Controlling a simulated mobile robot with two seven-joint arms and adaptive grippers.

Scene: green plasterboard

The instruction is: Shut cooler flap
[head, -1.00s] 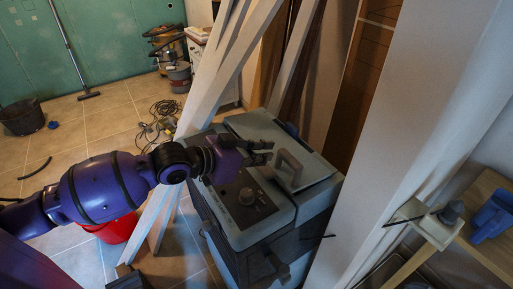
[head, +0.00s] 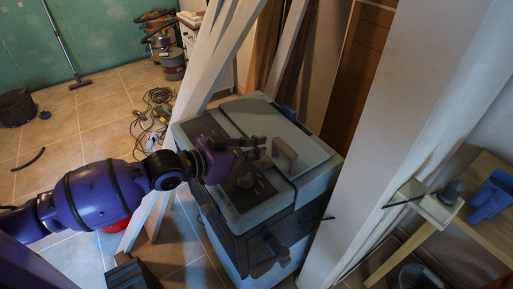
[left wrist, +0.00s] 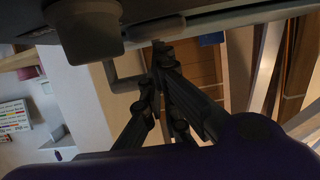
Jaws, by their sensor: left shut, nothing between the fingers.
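The cooler (head: 217,208) is a grey-blue and black box on the floor in the middle of the head view. Its top has a dark panel with a round knob; the knob also shows in the left wrist view (left wrist: 85,25). The cooler flap (head: 305,148) is a pale panel with a raised grey handle (head: 285,155). The flap looks about level with the top; I cannot tell if a gap remains beneath. My left gripper (head: 262,146) is shut and empty, just left of the handle. The handle shows beside the fingers (left wrist: 158,55) in the left wrist view; contact is unclear.
Pale posts (head: 196,75) lean behind and left of the cooler. A wide white post (head: 395,130) stands close on its right. A wooden table (head: 480,225) with blue items is at far right. Cables (head: 152,118) lie on the tiled floor. Open floor lies at left.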

